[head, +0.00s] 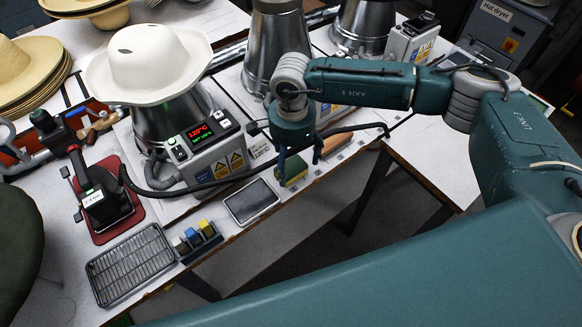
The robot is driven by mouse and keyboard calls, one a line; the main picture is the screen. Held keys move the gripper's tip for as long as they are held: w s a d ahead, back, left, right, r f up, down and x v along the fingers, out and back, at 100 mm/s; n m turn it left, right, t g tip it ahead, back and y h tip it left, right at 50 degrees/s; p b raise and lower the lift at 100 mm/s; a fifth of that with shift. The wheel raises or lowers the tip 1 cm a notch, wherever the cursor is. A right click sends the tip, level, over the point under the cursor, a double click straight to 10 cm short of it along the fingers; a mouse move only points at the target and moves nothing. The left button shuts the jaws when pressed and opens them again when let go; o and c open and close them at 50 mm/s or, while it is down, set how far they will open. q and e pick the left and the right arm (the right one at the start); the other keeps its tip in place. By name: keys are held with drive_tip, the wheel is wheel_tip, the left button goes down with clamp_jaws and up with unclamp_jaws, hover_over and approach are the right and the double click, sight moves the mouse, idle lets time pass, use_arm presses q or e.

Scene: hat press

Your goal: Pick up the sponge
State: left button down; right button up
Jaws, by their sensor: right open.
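The sponge (294,172), a small block with green and yellow faces, lies near the front edge of the white table (232,262). My right gripper (300,168) points down above it with its fingers spread. In the picture, one finger is at the sponge's left side and the other is a little to its right. I cannot tell whether either finger touches it. The wrist hides the area just behind the sponge. My left gripper is not in view.
A white hat (155,65) sits on a metal press with a red-lit control box (215,150). A black cable runs behind the sponge. A grey tray (251,201), a wire rack (130,264) and an iron (103,200) stand to the left.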

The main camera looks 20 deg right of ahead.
sight(294, 170)
drive_tip(key=f, duration=0.1)
drive_tip(key=f+p, duration=0.1)
drive_tip(key=f, duration=0.1)
drive_tip(key=shift+s+d+f, duration=0.2)
drive_tip(key=shift+d+f, duration=0.05)
drive_tip(key=shift+f, duration=0.4)
drive_tip(key=c, duration=0.8)
drive_tip(key=shift+r, duration=0.1)
wheel_tip(294, 170, up, 20)
drive_tip(key=b, duration=0.4)
drive_tip(key=shift+o, duration=0.4)
